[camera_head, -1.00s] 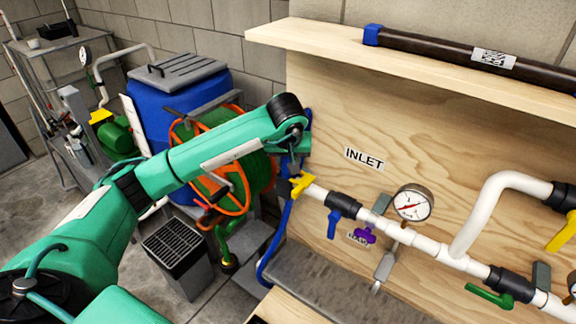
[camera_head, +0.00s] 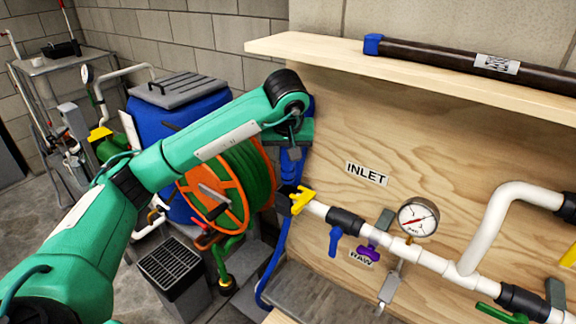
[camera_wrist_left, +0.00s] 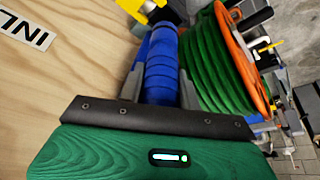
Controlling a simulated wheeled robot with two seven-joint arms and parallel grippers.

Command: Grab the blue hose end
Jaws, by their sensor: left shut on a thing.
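The blue hose (camera_head: 275,262) hangs beside the wooden panel, left of the INLET label. Its thick ribbed blue end (camera_wrist_left: 162,62) stands between both fingers in the left wrist view. My left gripper (camera_wrist_left: 160,88) is shut on this end. In the head view my left gripper (camera_head: 292,160) is partly hidden by its own arm and sits just above the inlet's yellow handle (camera_head: 302,199). Whether the hose end touches the inlet fitting cannot be told. My right gripper is not in view.
A green hose reel with an orange rim (camera_head: 265,165) stands close left of the gripper, before a blue barrel (camera_head: 150,115). The wooden panel (camera_head: 340,135) is close on the right, with white pipes and a gauge (camera_head: 418,217). A shelf (camera_head: 330,55) juts out above.

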